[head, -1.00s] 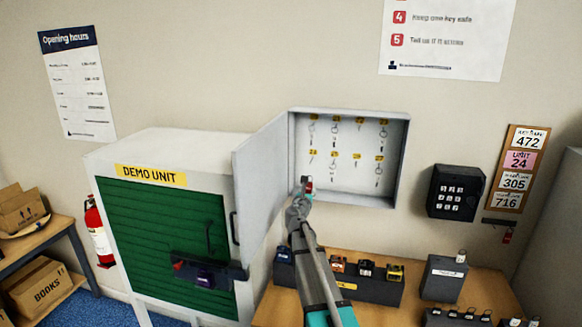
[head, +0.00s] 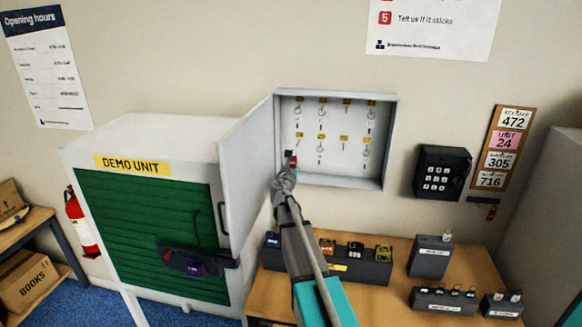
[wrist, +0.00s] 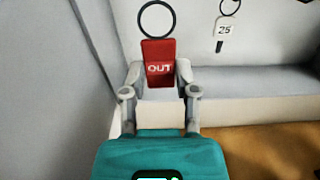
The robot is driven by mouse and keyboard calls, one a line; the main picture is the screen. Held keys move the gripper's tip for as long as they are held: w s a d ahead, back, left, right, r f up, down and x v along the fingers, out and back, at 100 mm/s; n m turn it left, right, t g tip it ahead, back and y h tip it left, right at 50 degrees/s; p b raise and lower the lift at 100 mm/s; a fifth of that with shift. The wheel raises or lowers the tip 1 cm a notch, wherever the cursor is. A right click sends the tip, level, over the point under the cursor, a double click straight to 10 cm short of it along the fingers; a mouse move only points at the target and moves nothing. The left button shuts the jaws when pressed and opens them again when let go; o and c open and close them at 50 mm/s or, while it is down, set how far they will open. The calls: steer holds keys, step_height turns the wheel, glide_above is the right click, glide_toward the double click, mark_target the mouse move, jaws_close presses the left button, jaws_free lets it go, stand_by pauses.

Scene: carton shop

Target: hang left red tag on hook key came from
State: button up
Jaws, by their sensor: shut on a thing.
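My gripper (wrist: 160,95) is shut on a red tag (wrist: 158,62) marked OUT, held upright with its black ring on top. In the head view my gripper (head: 285,178) holds the red tag (head: 291,159) at the lower left front of the open key cabinet (head: 391,140). The cabinet has two rows of yellow-labelled hooks. Several carry keys, and the third upper hook (head: 346,102) appears bare. A key with a white tag 25 (wrist: 225,28) hangs right of the held tag. Another red tag (head: 491,213) hangs under the number board at right.
The open cabinet door (head: 246,180) stands close on the left of my gripper. A keypad box (head: 442,172) and number board (head: 503,148) are on the wall to the right. Below, the wooden bench (head: 400,290) holds dark boxes and padlocks. The demo unit (head: 150,220) stands left.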

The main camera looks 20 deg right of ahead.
steer(key=f+b+x, duration=0.1)
steer(key=x, duration=0.7)
steer(key=shift+w+d+f, duration=0.15)
steer(key=shift+w+f, duration=0.05)
steer(key=shift+w, duration=0.2)
stand_by(1.1)
stand_by(0.8)
steer(key=o, duration=0.9)
steer(key=shift+o, duration=0.2)
steer(key=v, duration=1.2)
